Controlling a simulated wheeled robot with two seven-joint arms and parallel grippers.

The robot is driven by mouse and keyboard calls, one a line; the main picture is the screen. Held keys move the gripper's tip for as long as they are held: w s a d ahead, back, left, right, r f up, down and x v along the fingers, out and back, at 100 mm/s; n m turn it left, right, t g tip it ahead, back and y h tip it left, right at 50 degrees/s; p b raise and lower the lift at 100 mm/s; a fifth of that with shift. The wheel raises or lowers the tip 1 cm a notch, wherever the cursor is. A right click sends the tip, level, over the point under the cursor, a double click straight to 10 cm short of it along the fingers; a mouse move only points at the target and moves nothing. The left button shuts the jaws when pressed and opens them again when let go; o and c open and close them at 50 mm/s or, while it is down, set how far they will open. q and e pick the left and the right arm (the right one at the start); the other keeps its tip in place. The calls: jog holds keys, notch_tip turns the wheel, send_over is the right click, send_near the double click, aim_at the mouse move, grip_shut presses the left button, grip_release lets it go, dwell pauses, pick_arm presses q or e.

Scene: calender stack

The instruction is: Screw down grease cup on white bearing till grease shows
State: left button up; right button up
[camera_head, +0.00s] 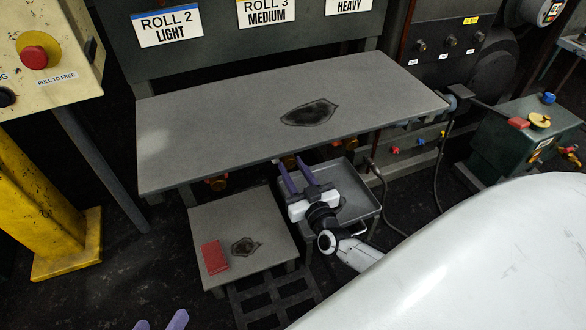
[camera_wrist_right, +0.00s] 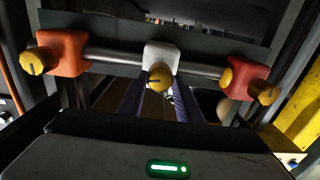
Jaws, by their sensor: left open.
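In the right wrist view, the white bearing (camera_wrist_right: 161,57) sits in the middle of a horizontal shaft, with a yellow grease cup (camera_wrist_right: 160,77) on its front. The purple fingers of my right gripper (camera_wrist_right: 159,98) stand either side of this cup, their tips close to its edges; I cannot tell whether they touch it. No grease is visible. In the head view my right gripper (camera_head: 294,165) reaches under the front edge of the grey table, where the bearing is mostly hidden. My left gripper (camera_head: 161,322) shows only two spread, empty fingertips at the bottom edge.
An orange bearing (camera_wrist_right: 62,54) and a red bearing (camera_wrist_right: 246,78), each with yellow cups, flank the white one. The grey table (camera_head: 200,130) overhangs the shaft. A grey tray (camera_head: 366,205) lies beneath my right gripper.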

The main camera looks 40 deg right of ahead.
pick_arm(q)
jog(key=shift+f, duration=0.1)
pick_arm(e)
jog(key=shift+m, duration=0.3)
jog(key=shift+m, duration=1.2)
jog(key=shift+m+b, duration=0.3)
jog(key=shift+m, duration=1.9)
pick_arm(q)
jog(key=shift+d+r, duration=0.25)
jog(key=shift+r, duration=0.35)
pick_arm(e)
jog(key=shift+m, duration=0.4)
jog(key=o, duration=1)
pick_arm(q)
jog(key=shift+f, duration=0.15)
pick_arm(e)
jog(key=shift+o, duration=0.2)
